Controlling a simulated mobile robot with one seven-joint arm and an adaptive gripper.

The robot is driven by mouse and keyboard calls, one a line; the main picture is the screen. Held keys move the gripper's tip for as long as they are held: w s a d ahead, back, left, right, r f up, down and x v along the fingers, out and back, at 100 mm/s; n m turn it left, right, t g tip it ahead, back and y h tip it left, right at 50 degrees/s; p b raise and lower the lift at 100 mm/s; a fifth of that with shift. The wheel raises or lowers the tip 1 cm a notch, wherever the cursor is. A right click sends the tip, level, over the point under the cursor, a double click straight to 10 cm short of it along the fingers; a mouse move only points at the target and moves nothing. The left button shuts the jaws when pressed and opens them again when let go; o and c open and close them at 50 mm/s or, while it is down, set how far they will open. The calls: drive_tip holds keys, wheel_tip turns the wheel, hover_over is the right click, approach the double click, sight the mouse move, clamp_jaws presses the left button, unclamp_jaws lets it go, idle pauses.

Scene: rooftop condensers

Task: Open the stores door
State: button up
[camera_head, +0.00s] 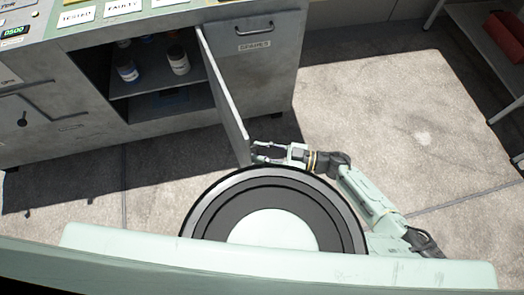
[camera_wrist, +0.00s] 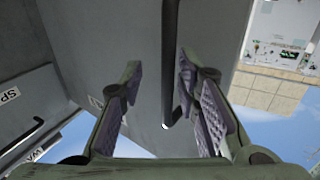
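The grey stores door (camera_head: 226,98) stands swung wide open from the cabinet, jutting out towards me, and its shelf inside is exposed. My gripper (camera_head: 266,152) is at the outer face of the door, near its free end. In the wrist view the door's dark bar handle (camera_wrist: 170,60) runs between the two fingers of my gripper (camera_wrist: 160,105). The fingers are apart, with gaps beside the handle, which lies closer to the right finger. A white label on the door is mostly hidden behind the left finger.
Small bottles (camera_head: 178,62) stand on the cabinet shelf. A closed front marked SPARES (camera_head: 253,45) is right of the opening. A rack (camera_head: 480,45) with a red item (camera_head: 508,36) stands at the far right. The floor (camera_head: 390,110) between is clear.

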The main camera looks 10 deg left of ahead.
drive_tip(key=s+d, duration=0.1)
drive_tip(key=d, duration=1.1)
drive_tip(key=shift+s, duration=0.1)
